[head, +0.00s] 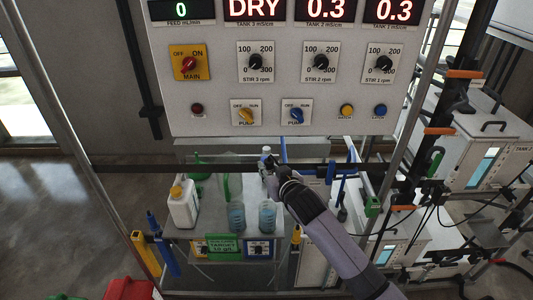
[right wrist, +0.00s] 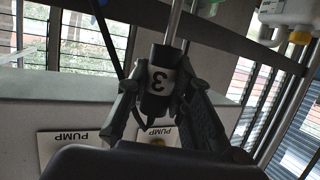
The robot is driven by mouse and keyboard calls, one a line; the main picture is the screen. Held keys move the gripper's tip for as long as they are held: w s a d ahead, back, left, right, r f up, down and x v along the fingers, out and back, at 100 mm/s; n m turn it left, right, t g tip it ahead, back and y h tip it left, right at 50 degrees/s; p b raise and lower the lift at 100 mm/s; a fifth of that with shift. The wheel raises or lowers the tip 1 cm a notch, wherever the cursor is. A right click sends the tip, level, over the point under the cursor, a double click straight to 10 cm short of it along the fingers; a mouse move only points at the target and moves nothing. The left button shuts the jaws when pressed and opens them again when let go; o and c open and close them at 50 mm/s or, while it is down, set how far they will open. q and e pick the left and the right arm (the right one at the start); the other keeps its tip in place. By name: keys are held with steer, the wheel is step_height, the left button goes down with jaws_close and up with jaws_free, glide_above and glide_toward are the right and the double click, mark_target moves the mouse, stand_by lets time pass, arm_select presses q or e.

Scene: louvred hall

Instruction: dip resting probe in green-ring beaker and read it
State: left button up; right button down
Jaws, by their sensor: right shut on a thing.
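My right gripper (right wrist: 155,95) is shut on a black probe (right wrist: 159,80) with a white label bearing a 3 and a metal rod. In the head view the same gripper (head: 268,165) is over the back of the bench, and the probe is mostly hidden there. Two beakers with blue liquid stand on the bench: a left one (head: 236,216) and a right one (head: 267,215), both nearer than the gripper. I cannot make out a green ring on either. The tank 3 display (head: 254,9) reads DRY. My left gripper is not in view.
A white jug (head: 184,206) with a yellow cap stands at the bench's left. A green sign (head: 223,247) is on the bench front. The control panel (head: 285,90) hangs above. Metal posts, cables and orange clamps (head: 438,131) crowd the right side.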

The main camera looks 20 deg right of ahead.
steer(key=shift+w+d+r, duration=0.1)
steer(key=shift+w+r, duration=0.2)
steer(key=shift+w, duration=0.5)
steer(key=shift+f, duration=0.3)
steer(key=shift+f+b, duration=0.35)
steer(key=shift+b, duration=0.2)
step_height(320, 180, down, 4)
steer(key=b, duration=0.4)
arm_select(q)
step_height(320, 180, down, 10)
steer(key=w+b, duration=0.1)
steer(key=b, duration=0.4)
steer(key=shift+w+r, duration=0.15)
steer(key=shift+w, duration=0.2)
arm_select(e)
glide_above(268, 217)
steer(key=w, duration=0.3)
step_height(268, 217, down, 9)
steer(key=shift+d, duration=0.45)
steer(key=shift+s, duration=0.1)
